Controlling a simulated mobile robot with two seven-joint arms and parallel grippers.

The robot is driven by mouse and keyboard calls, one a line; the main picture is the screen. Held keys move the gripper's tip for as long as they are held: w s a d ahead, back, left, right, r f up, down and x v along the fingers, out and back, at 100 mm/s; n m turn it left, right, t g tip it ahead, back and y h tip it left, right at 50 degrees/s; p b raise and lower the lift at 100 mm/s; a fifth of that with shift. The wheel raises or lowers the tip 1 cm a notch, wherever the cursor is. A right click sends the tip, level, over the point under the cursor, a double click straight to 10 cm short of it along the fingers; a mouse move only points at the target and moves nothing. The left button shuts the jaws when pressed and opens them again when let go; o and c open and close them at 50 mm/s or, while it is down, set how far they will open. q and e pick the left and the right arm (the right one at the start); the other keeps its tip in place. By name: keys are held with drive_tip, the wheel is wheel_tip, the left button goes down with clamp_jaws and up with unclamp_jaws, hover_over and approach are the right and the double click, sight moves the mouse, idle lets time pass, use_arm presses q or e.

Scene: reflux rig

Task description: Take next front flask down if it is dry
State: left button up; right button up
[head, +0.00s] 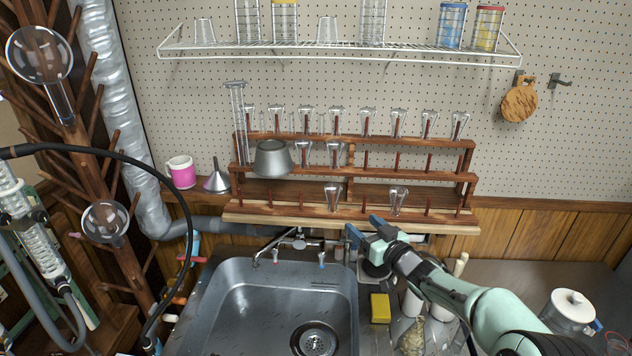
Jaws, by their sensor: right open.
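A stepped wooden peg rack (460,228) stands behind the sink. On its front row two clear glass flasks hang upside down on pegs, a left front flask (333,195) and a right front flask (398,199). I cannot tell whether either is wet or dry. The middle row holds a grey metal vessel (271,159) and two more flasks (304,153). Several flasks (367,121) hang along the back row. My right gripper (364,228) is open and empty, its blue fingertips just below and in front of the rack between the two front flasks. My left gripper is out of view.
A steel sink (235,310) with a tap (300,240) lies in front of the rack. A yellow sponge (380,307) and bottles stand right of it. A wire shelf (340,47) hangs above. A peg tree with round-bottomed flasks (40,55) is at left; a white pot (567,311) at right.

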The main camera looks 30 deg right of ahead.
sight(335, 204)
drive_tip(key=w+p, duration=0.2)
drive_tip(key=w, duration=0.6)
drive_tip(key=shift+a, duration=0.15)
drive_tip(key=w, duration=0.2)
drive_tip(key=w+p, duration=0.1)
drive_tip(key=w+f+p, duration=0.1)
drive_tip(key=w, duration=0.1)
drive_tip(key=shift+w+a, duration=0.25)
drive_tip(key=shift+w, duration=0.1)
drive_tip(key=shift+s, duration=0.25)
drive_tip(key=c, duration=0.3)
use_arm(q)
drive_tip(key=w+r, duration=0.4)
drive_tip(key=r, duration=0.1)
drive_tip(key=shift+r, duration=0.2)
use_arm(e)
drive_tip(key=c, duration=0.8)
